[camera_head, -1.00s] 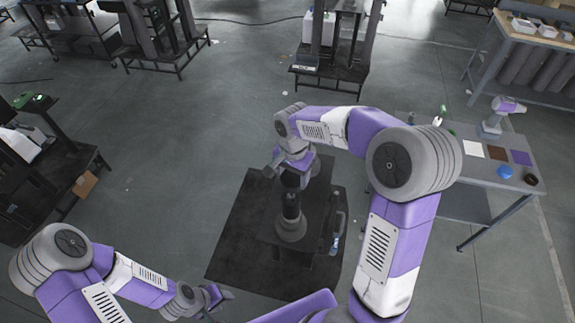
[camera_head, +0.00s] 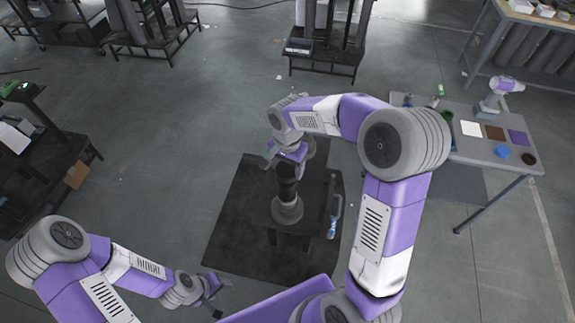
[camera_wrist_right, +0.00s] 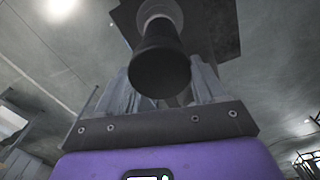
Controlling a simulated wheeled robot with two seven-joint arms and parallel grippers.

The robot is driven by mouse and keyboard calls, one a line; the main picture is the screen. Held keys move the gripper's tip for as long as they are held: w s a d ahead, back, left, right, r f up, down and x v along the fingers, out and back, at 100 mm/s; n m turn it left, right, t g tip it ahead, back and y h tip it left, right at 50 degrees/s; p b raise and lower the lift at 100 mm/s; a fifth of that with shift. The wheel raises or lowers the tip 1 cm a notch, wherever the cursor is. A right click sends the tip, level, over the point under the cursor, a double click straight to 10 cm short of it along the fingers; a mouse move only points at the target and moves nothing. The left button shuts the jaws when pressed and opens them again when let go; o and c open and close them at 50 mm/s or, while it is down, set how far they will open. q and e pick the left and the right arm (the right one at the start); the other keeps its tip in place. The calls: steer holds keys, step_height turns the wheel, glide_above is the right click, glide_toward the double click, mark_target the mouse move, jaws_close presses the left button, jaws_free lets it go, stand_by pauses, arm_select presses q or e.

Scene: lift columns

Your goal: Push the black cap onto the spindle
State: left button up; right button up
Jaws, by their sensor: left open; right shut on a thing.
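The black cap (camera_wrist_right: 160,70) is a dark cylinder between the fingers of my right gripper (camera_wrist_right: 165,88), which is shut on it. In the head view, my right gripper (camera_head: 284,160) is above the lift column. The spindle is a dark upright shaft (camera_head: 287,189) on a round grey base (camera_head: 287,209), directly under the gripper. In the right wrist view, the cap lines up with a grey round part (camera_wrist_right: 155,10) behind it. The gripper hides the joint, so I cannot tell how far the cap is on. My left gripper (camera_head: 215,292) is open and empty at the lower left.
The column stands on a black mat (camera_head: 235,225). A bottle-like item (camera_head: 334,215) is at its right side.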

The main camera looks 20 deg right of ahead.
steer(key=shift+f, duration=0.15)
steer(key=shift+s+f+b, duration=0.1)
steer(key=shift+f+b, duration=0.2)
steer(key=shift+b, duration=0.1)
steer(key=shift+a+f, duration=0.1)
steer(key=shift+f, duration=0.05)
steer(key=shift+f+b, duration=0.3)
steer(key=shift+b, duration=0.15)
steer(key=shift+f, duration=0.2)
stand_by(0.4)
steer(key=shift+f+b, duration=0.25)
steer(key=shift+b, duration=0.15)
steer(key=shift+f, duration=0.1)
stand_by(1.1)
steer(key=o, duration=1.2)
steer(key=shift+c, duration=0.2)
